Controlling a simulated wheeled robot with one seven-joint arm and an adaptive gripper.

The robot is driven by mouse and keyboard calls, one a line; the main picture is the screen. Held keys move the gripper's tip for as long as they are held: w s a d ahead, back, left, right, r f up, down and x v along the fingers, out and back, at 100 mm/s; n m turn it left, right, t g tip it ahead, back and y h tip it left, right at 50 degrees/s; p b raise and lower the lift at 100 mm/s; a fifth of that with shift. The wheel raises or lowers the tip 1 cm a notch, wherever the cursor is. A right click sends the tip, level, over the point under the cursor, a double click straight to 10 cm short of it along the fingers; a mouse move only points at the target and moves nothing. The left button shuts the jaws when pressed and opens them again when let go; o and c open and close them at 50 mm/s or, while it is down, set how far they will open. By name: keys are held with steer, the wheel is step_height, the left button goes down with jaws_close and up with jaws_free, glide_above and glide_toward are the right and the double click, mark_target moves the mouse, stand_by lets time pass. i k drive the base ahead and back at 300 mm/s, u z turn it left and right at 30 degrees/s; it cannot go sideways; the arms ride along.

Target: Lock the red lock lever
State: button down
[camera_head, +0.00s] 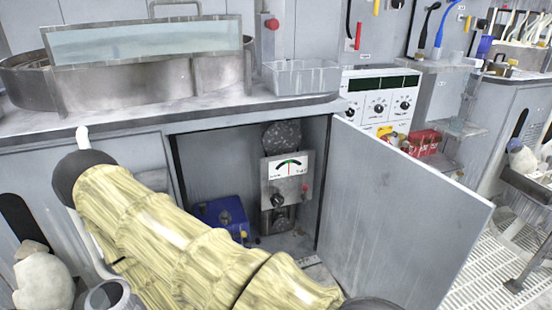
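No red lock lever can be made out for certain. A small red knob (305,187) sits on the right of the gauge unit (288,172) inside the open cabinet. A red handle (357,37) hangs on the back wall at the upper right, and a red round button (272,23) is on the wall at the top middle. They are too small to tell which one is a lock lever. My arm, in a pale yellow sleeve, crosses the lower left and hides part of the cabinet. My gripper does not show.
The cabinet door (400,215) stands open to the right. A blue box (222,215) is inside, partly behind my arm. Above are a round metal basin (25,85) and a clear tray (300,76). A white dial panel (378,100) and red boxes (422,142) stand behind the door.

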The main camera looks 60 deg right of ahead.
mark_target(305, 187)
steer(key=k, duration=0.6)
steer(key=z, duration=0.95)
steer(key=i, duration=0.5)
steer(key=u, duration=0.05)
